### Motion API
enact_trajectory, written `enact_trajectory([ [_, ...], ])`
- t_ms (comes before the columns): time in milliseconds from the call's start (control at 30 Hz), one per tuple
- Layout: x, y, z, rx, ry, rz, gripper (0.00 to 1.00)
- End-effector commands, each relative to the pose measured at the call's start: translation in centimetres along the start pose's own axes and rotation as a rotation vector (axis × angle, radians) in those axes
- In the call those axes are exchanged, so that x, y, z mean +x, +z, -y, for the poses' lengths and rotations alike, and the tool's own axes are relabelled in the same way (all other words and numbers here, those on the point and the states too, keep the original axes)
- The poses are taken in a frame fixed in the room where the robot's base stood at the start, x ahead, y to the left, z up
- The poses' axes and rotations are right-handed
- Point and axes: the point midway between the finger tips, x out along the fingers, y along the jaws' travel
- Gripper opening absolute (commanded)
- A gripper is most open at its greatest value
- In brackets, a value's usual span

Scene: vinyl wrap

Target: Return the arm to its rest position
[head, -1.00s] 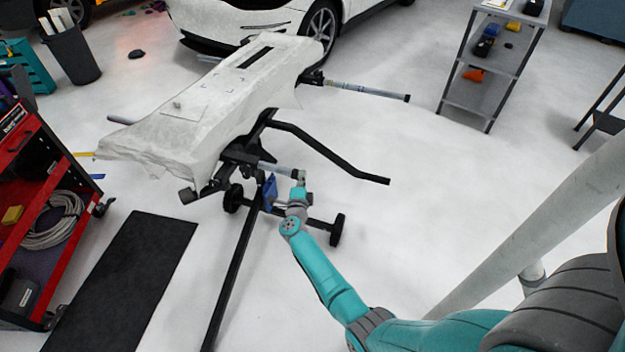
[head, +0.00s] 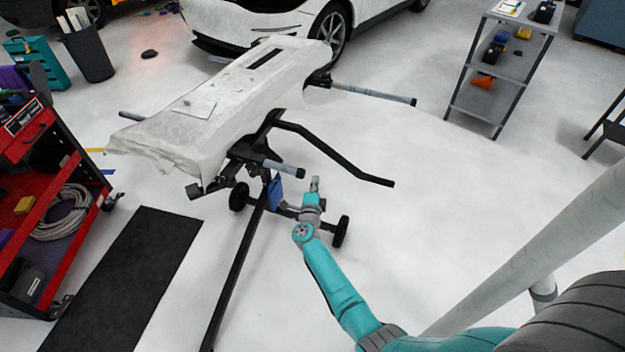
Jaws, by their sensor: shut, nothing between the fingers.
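My arm reaches up from the lower right of the head view, its teal links stretched toward the work stand. My gripper (head: 315,184) is at the far end of the arm, small in the picture. It is shut and holds nothing. It stands just right of the stand's grey-wrapped handle (head: 284,168) and the blue piece (head: 275,192), apart from the handle. The fingertips are too small to make out in detail.
The wheeled black stand (head: 335,155) carries a white-covered panel (head: 215,110). A red tool cart (head: 75,160) is at the left, with a black mat (head: 125,285) beside it. A grey shelf (head: 498,75) stands at the back right. The floor right of the stand is clear.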

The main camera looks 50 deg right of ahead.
Motion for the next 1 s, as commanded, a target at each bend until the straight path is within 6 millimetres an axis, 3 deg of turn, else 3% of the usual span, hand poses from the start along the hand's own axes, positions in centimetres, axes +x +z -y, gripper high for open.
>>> enact_trajectory([
  [200, -4.1, -0.1, -0.1, -0.001, 0.000, 0.000, 0.00],
  [400, -6.9, -0.1, -0.1, -0.001, 0.000, -0.002, 0.00],
  [867, -8.2, -0.3, -0.1, -0.003, 0.000, -0.002, 0.00],
  [1000, -10.1, -0.6, -0.4, -0.047, -0.017, 0.027, 0.00],
])
